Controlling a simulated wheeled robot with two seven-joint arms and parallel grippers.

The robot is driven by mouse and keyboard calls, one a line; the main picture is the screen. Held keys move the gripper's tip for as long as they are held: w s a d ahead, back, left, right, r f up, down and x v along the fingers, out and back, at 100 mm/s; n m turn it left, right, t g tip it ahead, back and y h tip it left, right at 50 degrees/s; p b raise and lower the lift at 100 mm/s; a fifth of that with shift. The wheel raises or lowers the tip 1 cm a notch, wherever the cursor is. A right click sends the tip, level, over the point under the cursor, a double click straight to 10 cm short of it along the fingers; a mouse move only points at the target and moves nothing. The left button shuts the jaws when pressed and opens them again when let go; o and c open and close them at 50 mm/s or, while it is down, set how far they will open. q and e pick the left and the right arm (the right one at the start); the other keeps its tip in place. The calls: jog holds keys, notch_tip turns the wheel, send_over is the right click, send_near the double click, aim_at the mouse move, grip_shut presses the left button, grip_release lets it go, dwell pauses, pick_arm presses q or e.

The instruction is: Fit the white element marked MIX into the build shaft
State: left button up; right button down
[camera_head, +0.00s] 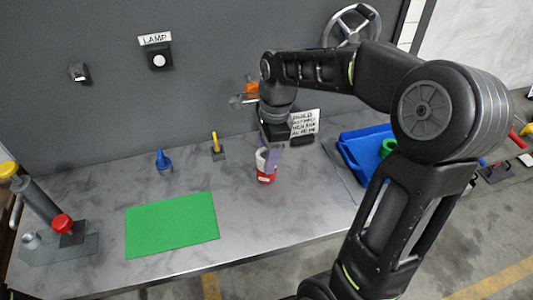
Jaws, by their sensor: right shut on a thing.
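My right gripper (272,150) comes down over the middle of the bench, with its fingers pointing downward. It is shut on a small piece with a white upper part (260,157) and a red lower part (267,176). A small white label shows on the red part, too small to read. The fingers hide part of the piece, and I cannot tell whether white and red are one thing or two, or whether it touches the bench. A white sign beginning BUILD (304,122) stands just behind the gripper. I cannot make out a shaft opening. My left gripper is not in view.
A green mat (172,225) lies on the grey bench (100,190). A blue funnel-like object (162,160) and a yellow peg (215,142) stand behind it. A red-knobbed device (62,224) is at left. A blue tray (360,152) is at right. A LAMP panel (155,40) is on the wall.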

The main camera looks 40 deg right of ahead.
jog(key=shift+f, duration=0.35)
jog(key=c, duration=0.6)
grip_release()
jog(key=r, duration=0.7)
jog(key=shift+s+d+r, duration=0.15)
jog(key=shift+d+r, duration=0.25)
